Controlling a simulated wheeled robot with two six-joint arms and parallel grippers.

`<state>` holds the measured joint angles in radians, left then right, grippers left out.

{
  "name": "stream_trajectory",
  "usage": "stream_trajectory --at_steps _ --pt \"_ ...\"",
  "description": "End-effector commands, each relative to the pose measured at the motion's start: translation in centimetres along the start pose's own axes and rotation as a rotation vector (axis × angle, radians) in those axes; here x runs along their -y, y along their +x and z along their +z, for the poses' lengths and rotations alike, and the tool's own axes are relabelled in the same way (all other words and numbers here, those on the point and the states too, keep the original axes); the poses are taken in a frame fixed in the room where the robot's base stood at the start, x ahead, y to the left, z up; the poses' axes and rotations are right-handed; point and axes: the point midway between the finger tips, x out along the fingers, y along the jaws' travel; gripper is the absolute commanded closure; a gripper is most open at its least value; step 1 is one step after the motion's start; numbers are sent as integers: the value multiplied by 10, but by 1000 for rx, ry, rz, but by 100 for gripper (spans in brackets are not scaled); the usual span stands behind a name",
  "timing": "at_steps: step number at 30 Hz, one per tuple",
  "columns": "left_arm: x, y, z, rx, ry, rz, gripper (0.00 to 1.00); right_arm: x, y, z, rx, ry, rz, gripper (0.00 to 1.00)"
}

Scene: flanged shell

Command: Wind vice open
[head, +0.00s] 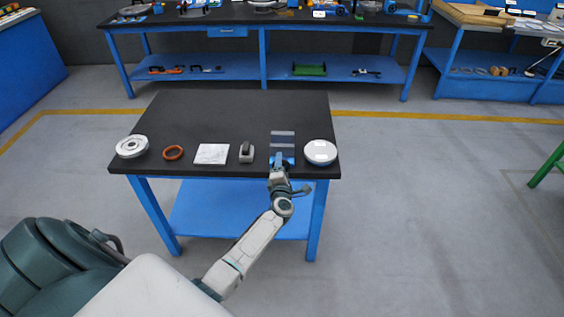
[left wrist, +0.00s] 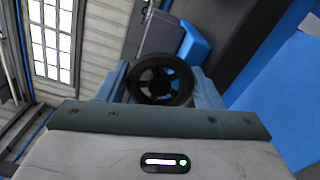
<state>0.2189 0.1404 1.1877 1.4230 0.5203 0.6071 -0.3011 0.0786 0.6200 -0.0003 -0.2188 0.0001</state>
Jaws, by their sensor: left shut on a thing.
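The vice (head: 282,139), with grey jaws and a blue body, stands at the front right of the black-topped table. Part of its grey and blue body (left wrist: 195,45) shows in the left wrist view. The vice's black spoked handwheel (left wrist: 160,80) sits between the fingers of my left gripper (head: 279,161). That gripper is shut on the handwheel at the table's front edge, and the arm reaches in from below. The wheel is hidden by the gripper in the head view. How far apart the jaws stand is too small to tell. My right gripper is not in view.
A white round lidded thing (head: 320,152) stands close right of the vice. To its left are a small grey-and-black block (head: 246,152), a white square sheet (head: 211,154), an orange ring (head: 173,152) and a pale flanged shell (head: 132,146). The tabletop's back half (head: 235,110) is clear.

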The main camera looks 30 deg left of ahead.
Motion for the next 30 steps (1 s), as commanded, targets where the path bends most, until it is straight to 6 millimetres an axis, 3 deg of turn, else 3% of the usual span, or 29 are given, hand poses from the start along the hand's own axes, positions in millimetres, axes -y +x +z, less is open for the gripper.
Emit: stream_trajectory --at_steps 6,30 --pt "-2 0 1 0 207 -3 63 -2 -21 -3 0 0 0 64" --pt "1 0 0 1 967 -3 63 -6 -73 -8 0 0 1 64"
